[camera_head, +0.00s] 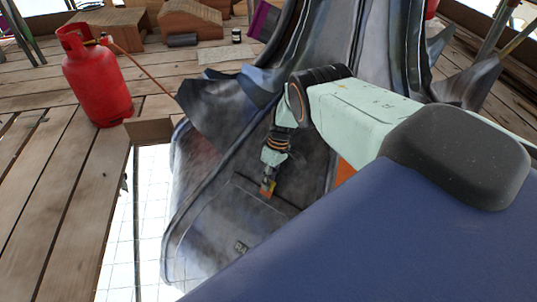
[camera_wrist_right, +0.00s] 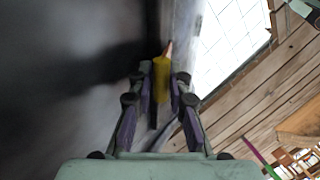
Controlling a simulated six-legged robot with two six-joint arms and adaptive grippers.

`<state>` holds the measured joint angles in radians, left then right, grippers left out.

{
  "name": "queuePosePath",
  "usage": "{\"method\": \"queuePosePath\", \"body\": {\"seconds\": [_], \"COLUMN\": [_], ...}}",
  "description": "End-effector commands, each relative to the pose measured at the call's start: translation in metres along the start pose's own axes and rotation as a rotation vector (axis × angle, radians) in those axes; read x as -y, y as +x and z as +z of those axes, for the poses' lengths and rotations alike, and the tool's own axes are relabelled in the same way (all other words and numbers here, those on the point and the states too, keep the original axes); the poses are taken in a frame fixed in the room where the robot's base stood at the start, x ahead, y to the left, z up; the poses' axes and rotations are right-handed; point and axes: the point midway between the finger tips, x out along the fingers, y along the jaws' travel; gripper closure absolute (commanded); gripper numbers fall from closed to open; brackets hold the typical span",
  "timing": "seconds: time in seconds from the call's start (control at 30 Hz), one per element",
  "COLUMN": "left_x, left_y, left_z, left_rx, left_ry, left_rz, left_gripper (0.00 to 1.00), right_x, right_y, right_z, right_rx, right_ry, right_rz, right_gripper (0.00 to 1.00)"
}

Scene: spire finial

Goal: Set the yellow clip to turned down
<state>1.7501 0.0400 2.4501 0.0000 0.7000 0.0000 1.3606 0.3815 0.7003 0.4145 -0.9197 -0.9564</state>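The yellow clip (camera_wrist_right: 161,80) is upright in the right wrist view, between the two fingers of my right gripper (camera_wrist_right: 161,90). The fingers lie close along both its sides and look shut on it. A thin copper-coloured tip shows just beyond the clip. In the head view my right gripper (camera_head: 268,186) is small, at the dark grey metal spire surface (camera_head: 215,215), with a small orange-yellow bit at its fingertips. Whether the clip is turned up or down is hard to tell. My left gripper is not in view.
A red gas bottle (camera_head: 97,78) with a hose stands on the plank deck (camera_head: 50,180) at left. Wooden boxes (camera_head: 190,18) stand behind. A gap in the deck (camera_head: 145,215) opens beside the spire's left edge. An orange patch (camera_head: 345,172) shows partly behind my arm.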

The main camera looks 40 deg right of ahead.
Motion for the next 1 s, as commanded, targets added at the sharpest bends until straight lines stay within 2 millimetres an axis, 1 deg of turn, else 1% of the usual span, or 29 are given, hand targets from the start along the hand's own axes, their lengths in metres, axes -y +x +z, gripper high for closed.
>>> {"method": "queuePosePath", "body": {"seconds": [0.03,0.2,0.67,0.9,1.0], "left_x": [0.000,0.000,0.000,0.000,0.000], "left_y": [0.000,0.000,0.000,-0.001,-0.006], "left_z": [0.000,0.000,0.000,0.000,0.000], "left_rx": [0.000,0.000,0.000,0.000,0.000], "left_ry": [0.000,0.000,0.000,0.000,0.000], "left_rz": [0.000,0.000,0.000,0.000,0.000], "left_gripper": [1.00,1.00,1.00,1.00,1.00], "right_x": [0.000,0.001,0.003,0.009,0.013], "right_y": [0.000,0.000,0.000,-0.001,-0.002], "right_z": [0.000,0.000,-0.001,-0.001,-0.001], "right_rx": [0.001,0.001,0.002,0.005,0.006], "right_ry": [0.000,0.000,0.002,0.002,-0.001], "right_rz": [-0.001,-0.002,0.021,0.112,0.168], "right_gripper": [0.77,0.63,0.63,0.63,0.63]}}
